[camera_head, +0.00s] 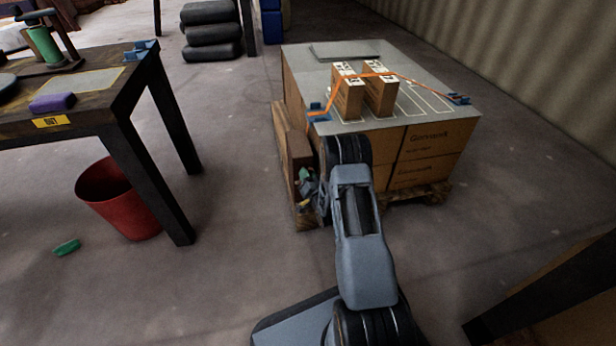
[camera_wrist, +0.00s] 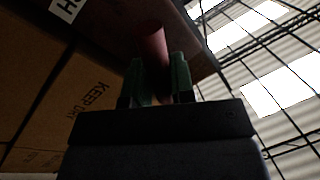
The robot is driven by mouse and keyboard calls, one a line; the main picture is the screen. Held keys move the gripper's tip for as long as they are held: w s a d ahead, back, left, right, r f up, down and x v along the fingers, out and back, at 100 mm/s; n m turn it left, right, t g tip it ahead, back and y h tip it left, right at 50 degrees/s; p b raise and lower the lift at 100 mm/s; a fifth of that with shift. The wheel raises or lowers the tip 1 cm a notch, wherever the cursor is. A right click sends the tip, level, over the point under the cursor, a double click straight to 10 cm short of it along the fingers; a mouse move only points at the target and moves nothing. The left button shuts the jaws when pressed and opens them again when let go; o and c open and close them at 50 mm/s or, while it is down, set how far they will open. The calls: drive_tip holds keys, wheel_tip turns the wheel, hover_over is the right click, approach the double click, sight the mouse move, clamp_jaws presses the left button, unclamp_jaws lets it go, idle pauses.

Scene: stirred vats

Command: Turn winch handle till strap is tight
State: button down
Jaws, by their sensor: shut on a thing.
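An orange strap (camera_head: 372,76) runs over two upright cartons (camera_head: 362,90) on top of a large boxed stack. It passes between a blue bracket (camera_head: 318,112) at the near left edge and another blue bracket (camera_head: 459,99) at the right edge. In the wrist view, my gripper (camera_wrist: 157,82) has its greenish fingers on either side of a dark red, rounded handle (camera_wrist: 152,46) and is shut on it. In the head view, my gripper is low at the stack's left side, partly hidden by my arm. The winch body cannot be made out there.
A wooden panel (camera_head: 291,160) stands against the stack's left side, close to my gripper. The stack rests on a pallet (camera_head: 432,193). A workbench (camera_head: 130,95) and a red bin (camera_head: 122,205) stand at left. Floor between bin and stack is clear.

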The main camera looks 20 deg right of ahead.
drive_tip(key=shift+a, duration=0.15)
idle(0.3)
drive_tip(key=c, duration=1)
unclamp_jaws()
drive_tip(key=s+p, duration=0.1)
drive_tip(key=s, duration=0.3)
drive_tip(key=s+f+p, duration=0.1)
drive_tip(key=s, duration=0.4)
drive_tip(key=s+p, duration=0.1)
drive_tip(key=s, duration=0.3)
drive_tip(key=shift+s+f+p, duration=0.15)
drive_tip(key=shift+s+p, duration=0.2)
drive_tip(key=shift+p, duration=0.05)
